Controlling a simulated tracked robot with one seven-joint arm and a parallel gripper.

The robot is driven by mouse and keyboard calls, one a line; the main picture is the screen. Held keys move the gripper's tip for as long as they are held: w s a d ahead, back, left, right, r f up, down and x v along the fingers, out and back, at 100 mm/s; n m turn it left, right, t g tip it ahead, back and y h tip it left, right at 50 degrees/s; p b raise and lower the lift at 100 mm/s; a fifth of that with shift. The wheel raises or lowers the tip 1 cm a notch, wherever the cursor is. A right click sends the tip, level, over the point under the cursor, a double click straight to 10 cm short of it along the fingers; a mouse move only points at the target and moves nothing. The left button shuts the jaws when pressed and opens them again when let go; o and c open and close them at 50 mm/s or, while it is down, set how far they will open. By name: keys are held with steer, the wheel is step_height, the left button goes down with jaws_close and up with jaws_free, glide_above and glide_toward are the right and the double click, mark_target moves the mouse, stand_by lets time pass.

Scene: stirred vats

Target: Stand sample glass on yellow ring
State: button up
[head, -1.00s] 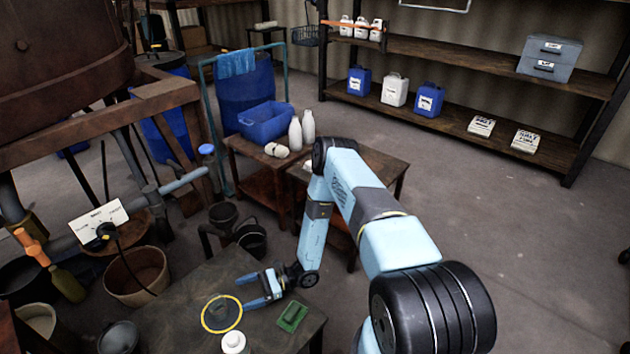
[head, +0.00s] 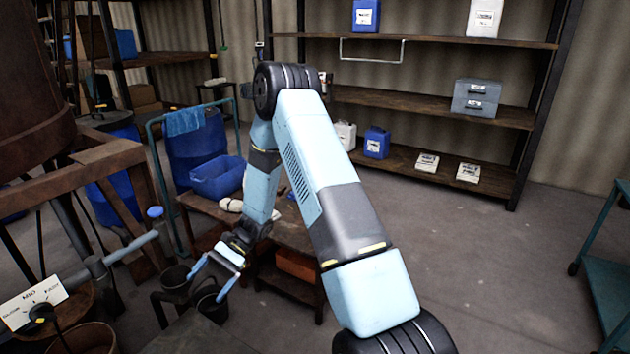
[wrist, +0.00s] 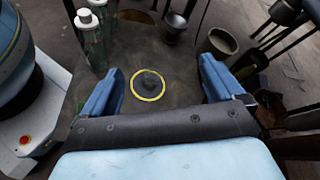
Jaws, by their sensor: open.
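My gripper (head: 210,277) is open and empty, raised above the work table in the head view. In the wrist view its two blue fingers stand wide apart (wrist: 160,83). The yellow ring (wrist: 148,98) lies flat on the dark table top below and between them, with a dark grey patch inside it. Two clear glasses with white caps, one sample glass (wrist: 91,45) and another behind it (wrist: 103,14), stand upright at the upper left of the wrist view, apart from the gripper. Neither the ring nor the glasses show in the head view now.
The work table (head: 195,335) shows only its far corner in the head view. Dark buckets (head: 210,303) stand beyond it. A pot (wrist: 218,42) and a small bucket (wrist: 175,25) lie past its edge in the wrist view. A low wooden table (head: 285,235) stands behind my arm.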

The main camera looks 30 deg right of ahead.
steer(key=s+d+r+n+t+h, duration=0.1)
steer(key=s+d+r+n+h, duration=0.15)
steer(key=r, duration=0.55)
steer(key=s+d+r+n+t+h, duration=0.1)
steer(key=s+d+r+t+h, duration=0.15)
steer(key=r, duration=0.65)
steer(key=s+d+r+n+t+h, duration=0.15)
steer(key=s+d+r, duration=0.25)
steer(key=r, duration=0.4)
steer(key=s+d+r+n+t+h, duration=0.1)
steer(key=s+d+r+t+h, duration=0.1)
steer(key=s+d+r, duration=0.3)
steer(key=s+d+r+n+t+h, duration=0.1)
steer(key=s+d+r+t+h, duration=0.2)
steer(key=s+r, duration=0.5)
steer(key=s+d+t, duration=0.1)
steer(key=s+d, duration=0.1)
steer(key=s, duration=0.1)
steer(key=shift+d+r+n+t, duration=0.25)
steer(key=shift+d+n+t, duration=0.05)
